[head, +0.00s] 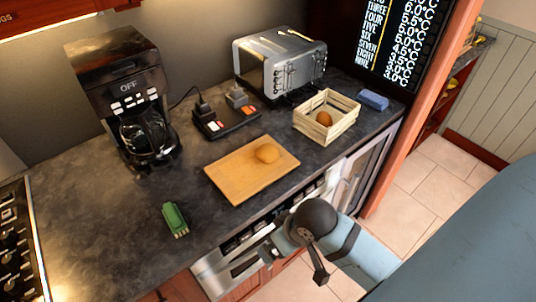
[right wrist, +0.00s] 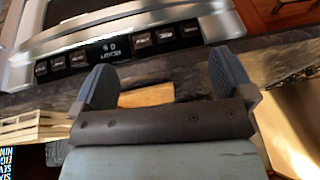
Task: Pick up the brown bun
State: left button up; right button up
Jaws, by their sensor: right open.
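A brown bun (head: 324,118) sits inside a light wooden crate (head: 341,131) at the back right of the counter. A paler golden bun (head: 267,153) rests on a wooden cutting board (head: 234,184) at the middle of the counter. My right gripper (head: 293,262) is in front of the counter's front edge, near the appliance front, apart from both buns. In the right wrist view its two fingers (right wrist: 162,84) are spread with nothing held. A piece of the board (right wrist: 147,96) and the crate (right wrist: 38,126) show there, but neither bun is visible. My left gripper is out of view.
A toaster (head: 280,62), a black power strip (head: 227,117) and a coffee maker (head: 125,95) stand at the back. A blue sponge (head: 373,99) lies right of the crate. A green object (head: 175,219) lies front left. The microwave drawer front (right wrist: 130,45) faces my right gripper.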

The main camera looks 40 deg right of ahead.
aim_at(267, 148)
jog(key=w+m, duration=0.1)
jog(key=w, duration=0.4)
jog(key=w+r+m+g, duration=0.1)
jog(key=w+m, duration=0.1)
jog(key=w, duration=0.3)
jog(key=w+r+m+g, duration=0.1)
jog(key=w, duration=0.4)
jog(key=shift+w+d+m, duration=0.1)
jog(key=shift+w+m, duration=0.15)
jog(key=shift+m, duration=0.05)
jog(key=w+d+r+m, duration=0.2)
jog(key=w+d, duration=0.1)
jog(key=w+d+m+g+h, duration=0.1)
jog(key=w, duration=0.1)
jog(key=shift+w+d+r, duration=0.15)
jog(key=shift+d+r, duration=0.25)
jog(key=w+d+r+m, duration=0.6)
jog(key=d, duration=0.3)
jog(key=shift+g+h, duration=0.4)
jog(key=f, duration=0.7)
jog(key=shift+d+f+p, duration=0.25)
jog(key=shift+d+p, duration=0.05)
jog(key=shift+d, duration=0.05)
jog(key=f, duration=0.2)
jog(key=f+p, duration=0.1)
jog(key=f, duration=0.1)
jog(key=shift+a+f, duration=0.1)
jog(key=shift+a, duration=0.15)
jog(key=shift+f, duration=0.55)
jog(key=c, duration=0.9)
